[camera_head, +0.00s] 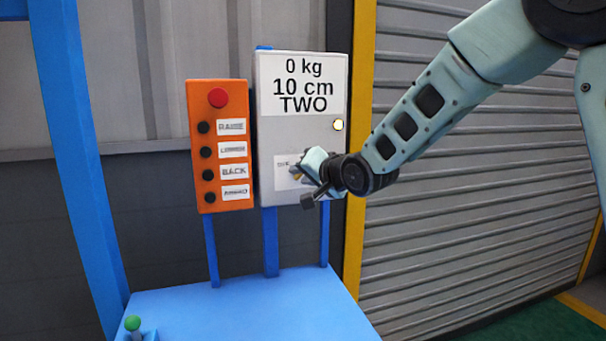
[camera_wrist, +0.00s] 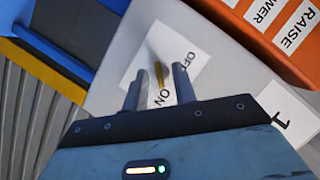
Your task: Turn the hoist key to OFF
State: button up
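The hoist key (camera_wrist: 158,73) is a thin yellow piece on a white label plate (camera_wrist: 190,48) marked OFF and ON, on the front of the grey control box (camera_head: 300,130). In the wrist view it stands between the two words; which one it points at I cannot tell. My gripper (camera_wrist: 162,68) is open, its two dark fingers apart on either side of the key, with visible gaps. In the head view my gripper (camera_head: 300,172) is in front of the box's lower part and hides much of the label and key.
An orange pendant (camera_head: 220,145) with a red button and several black buttons hangs left of the box. The box display (camera_head: 303,85) reads 0 kg, 10 cm, TWO, and a lamp (camera_head: 338,125) glows. A blue stand (camera_head: 240,308) with a green-knobbed lever (camera_head: 132,323) is below.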

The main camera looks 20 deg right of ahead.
jog(key=shift+w, duration=0.15)
jog(key=shift+c, duration=0.4)
grip_shut()
